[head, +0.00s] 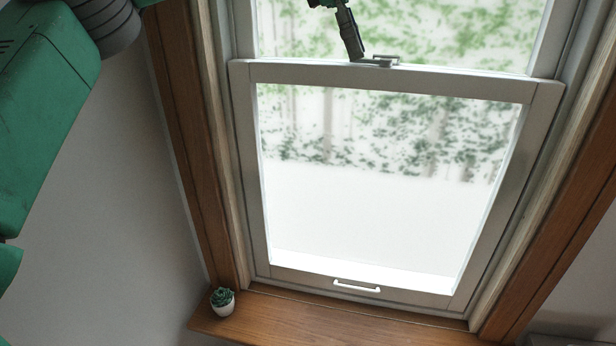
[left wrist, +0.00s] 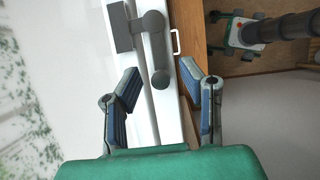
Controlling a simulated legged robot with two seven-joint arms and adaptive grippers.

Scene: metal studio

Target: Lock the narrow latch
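The narrow grey latch (head: 382,60) sits on the top rail of the lower window sash (head: 430,80). In the left wrist view the latch (left wrist: 153,50) shows as a bar with rounded ends, beside a flat block (left wrist: 120,28). My left gripper (head: 352,42) reaches down from the top edge in the head view, its fingertip close to the latch's left end. In the left wrist view the left gripper (left wrist: 162,80) is open, its fingers apart on either side of the latch's near end. Whether a finger touches the latch I cannot tell. My right gripper is in neither view.
A white pull handle (head: 357,286) is on the sash's bottom rail. A small potted succulent (head: 222,300) stands at the left of the wooden sill (head: 330,325). Wooden trim (head: 180,120) frames the window on both sides. The space before the glass is clear.

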